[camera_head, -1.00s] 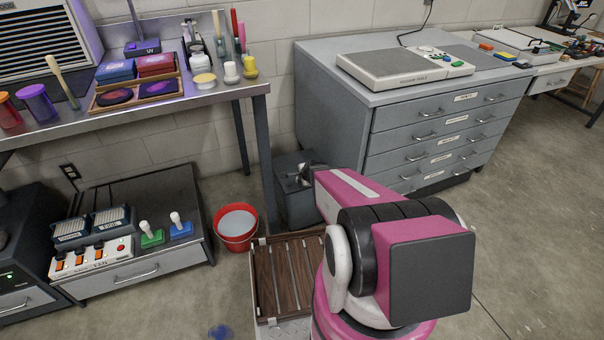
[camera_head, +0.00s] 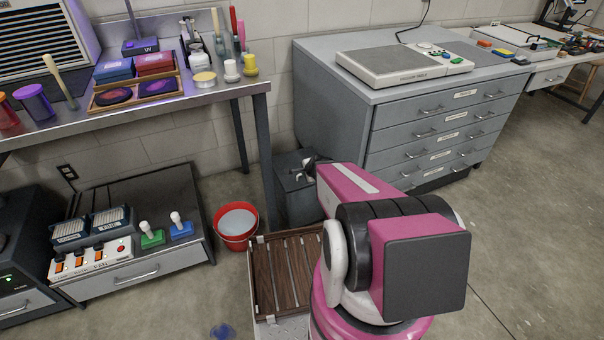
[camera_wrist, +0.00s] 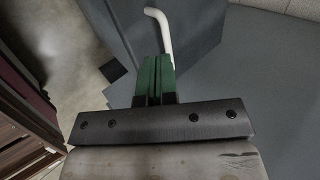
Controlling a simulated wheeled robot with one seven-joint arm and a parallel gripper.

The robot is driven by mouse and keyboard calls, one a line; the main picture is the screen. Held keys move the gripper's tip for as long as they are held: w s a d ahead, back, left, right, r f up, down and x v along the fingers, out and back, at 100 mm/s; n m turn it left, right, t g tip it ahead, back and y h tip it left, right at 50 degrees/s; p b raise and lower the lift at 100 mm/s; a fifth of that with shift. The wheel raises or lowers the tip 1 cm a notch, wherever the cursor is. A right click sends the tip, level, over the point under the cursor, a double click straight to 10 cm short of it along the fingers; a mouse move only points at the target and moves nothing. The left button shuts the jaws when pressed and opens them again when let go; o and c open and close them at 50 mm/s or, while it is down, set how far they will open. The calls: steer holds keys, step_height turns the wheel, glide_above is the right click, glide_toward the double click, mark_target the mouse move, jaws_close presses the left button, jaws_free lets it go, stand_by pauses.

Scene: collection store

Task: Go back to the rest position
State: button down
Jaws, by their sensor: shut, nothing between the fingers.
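My gripper (camera_wrist: 154,78) shows in the wrist view as two green fingers pressed together, shut with nothing between them. Behind the fingers are grey flat surfaces and a bent white rod (camera_wrist: 160,25); I cannot tell whether the rod is touched. In the head view my pink and black arm is folded low at the centre right, and its far end points toward a grey bin (camera_head: 296,205) beside the bench leg. The fingers cannot be made out clearly there.
A slatted wooden tray (camera_head: 264,285) lies just left of my arm, with a red bucket (camera_head: 236,243) beyond it. A metal bench (camera_head: 200,97) stands at left, a grey drawer cabinet (camera_head: 335,120) behind my arm. The floor at right is clear.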

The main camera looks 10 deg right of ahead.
steer(key=s+d+r, duration=0.1)
steer(key=s+r, duration=0.1)
steer(key=s, duration=0.5)
steer(key=s+a+r+n+g, duration=0.2)
steer(key=r+n+g, duration=0.2)
steer(key=n, duration=0.4)
steer(key=s+a+r+n+g+h, duration=0.1)
steer(key=s+r+n+g, duration=0.2)
steer(key=r+n, duration=0.3)
steer(key=shift+a+n+g+h, duration=0.3)
steer(key=shift+a+n+g, duration=0.1)
steer(key=shift+n, duration=0.5)
